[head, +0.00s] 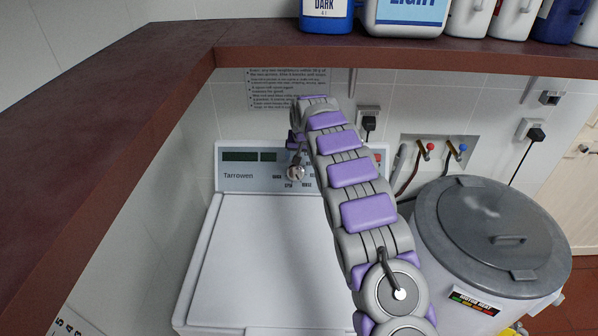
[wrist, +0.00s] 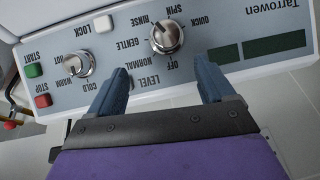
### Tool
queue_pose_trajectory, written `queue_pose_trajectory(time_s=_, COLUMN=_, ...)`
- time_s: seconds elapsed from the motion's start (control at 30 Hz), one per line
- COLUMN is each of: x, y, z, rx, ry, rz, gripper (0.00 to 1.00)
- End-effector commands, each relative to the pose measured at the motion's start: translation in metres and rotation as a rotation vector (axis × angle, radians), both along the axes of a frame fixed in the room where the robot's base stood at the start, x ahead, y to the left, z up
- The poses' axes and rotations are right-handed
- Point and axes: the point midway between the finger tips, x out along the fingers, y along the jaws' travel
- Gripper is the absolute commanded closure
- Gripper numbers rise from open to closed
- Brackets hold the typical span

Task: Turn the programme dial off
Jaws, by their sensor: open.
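The washer's control panel (head: 235,178) shows upside down in the wrist view. The programme dial (wrist: 166,36) is a round silver knob ringed by the labels OFF, NORMAL, GENTLE, RINSE, SPIN and QUICK. It also shows in the head view (head: 296,173), beside my arm. I cannot tell for sure which label its pointer faces. My gripper (wrist: 160,72) is open and empty, its two blue-grey fingers pointing at the panel. The dial appears beyond the fingertips, roughly between their lines, with no visible contact. In the head view my arm hides part of the panel.
A second knob (wrist: 79,64) with HOT, WARM and COLD labels sits beside the dial. Green START (wrist: 33,70), red STOP (wrist: 43,100) and white LOCK (wrist: 103,24) buttons are near.

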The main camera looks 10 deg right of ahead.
Motion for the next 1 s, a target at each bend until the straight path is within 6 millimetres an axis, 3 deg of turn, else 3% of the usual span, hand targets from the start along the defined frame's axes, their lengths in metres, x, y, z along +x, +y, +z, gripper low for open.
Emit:
queue_pose_trajectory(time_s=0.2, x=0.013, y=0.006, z=-0.032, rx=-0.004, ry=-0.002, rz=0.004, gripper=0.18)
queue_pose_trajectory(time_s=0.6, x=0.032, y=-0.003, z=-0.08, rx=0.004, ry=0.001, rz=0.001, gripper=0.18)
queue_pose_trajectory(time_s=1.0, x=0.044, y=0.004, z=-0.104, rx=-0.004, ry=-0.002, rz=0.003, gripper=0.18)
